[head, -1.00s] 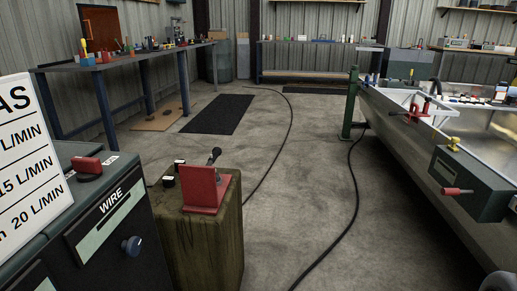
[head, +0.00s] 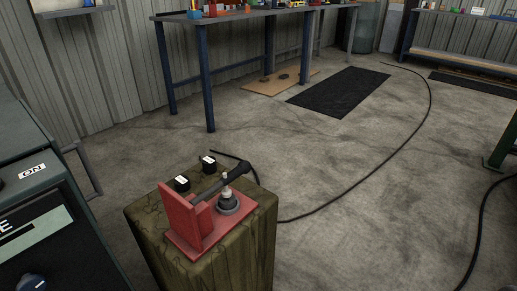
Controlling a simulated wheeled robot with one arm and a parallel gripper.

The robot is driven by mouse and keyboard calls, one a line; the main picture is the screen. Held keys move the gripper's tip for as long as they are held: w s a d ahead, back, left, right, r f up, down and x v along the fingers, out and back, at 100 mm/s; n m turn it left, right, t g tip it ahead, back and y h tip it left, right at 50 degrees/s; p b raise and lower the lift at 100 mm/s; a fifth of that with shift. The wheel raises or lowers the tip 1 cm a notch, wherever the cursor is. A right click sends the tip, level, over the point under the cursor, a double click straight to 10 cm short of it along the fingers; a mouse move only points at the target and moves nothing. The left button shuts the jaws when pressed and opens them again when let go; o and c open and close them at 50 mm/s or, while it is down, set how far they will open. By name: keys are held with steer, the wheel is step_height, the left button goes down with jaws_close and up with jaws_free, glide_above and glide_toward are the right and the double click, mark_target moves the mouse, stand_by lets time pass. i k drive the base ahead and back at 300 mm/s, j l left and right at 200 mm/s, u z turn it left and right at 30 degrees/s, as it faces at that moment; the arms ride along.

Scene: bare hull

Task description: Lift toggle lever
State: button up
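A toggle lever (head: 236,172) with a dark handle and round knob shows in the head view, tilted up toward the right. The bracket sits on top of a worn, mossy wooden block (head: 255,245). My gripper is not in view.
A dark machine cabinet (head: 70,240) with an ON label stands close at the left. A black cable (head: 345,207) runs over the concrete floor behind the block. A blue-legged workbench (head: 208,85) stands at the back. Floor right of the block is mostly clear.

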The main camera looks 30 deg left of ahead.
mark_target(243, 167)
steer(key=i+u, duration=0.25)
steer(key=u, duration=0.2)
steer(key=i+l+u, duration=0.2)
steer(key=u, duration=0.25)
steer(key=i+l+u, duration=0.2)
steer(key=u, duration=0.25)
steer(key=i+l+u, duration=0.15)
steer(key=l+u, duration=0.15)
steer(key=u, duration=0.15)
steer(key=i+l+u, duration=0.1)
steer(key=l+u, duration=0.35)
steer(key=i+l+u, duration=0.15)
steer(key=u, duration=0.3)
steer(key=i+l+u, duration=0.1)
steer(key=l+u, duration=0.35)
steer(key=i+l+u, duration=0.1)
steer(key=u, duration=0.35)
steer(key=l+u, duration=0.7)
steer(key=u, duration=0.2)
steer(key=k+l+u, duration=0.1)
steer(key=l+u, duration=0.2)
steer(key=l, duration=0.15)
steer(key=l+z, duration=0.25)
steer(key=k+z, duration=0.1)
steer(key=z, duration=0.15)
steer(key=l, duration=0.05)
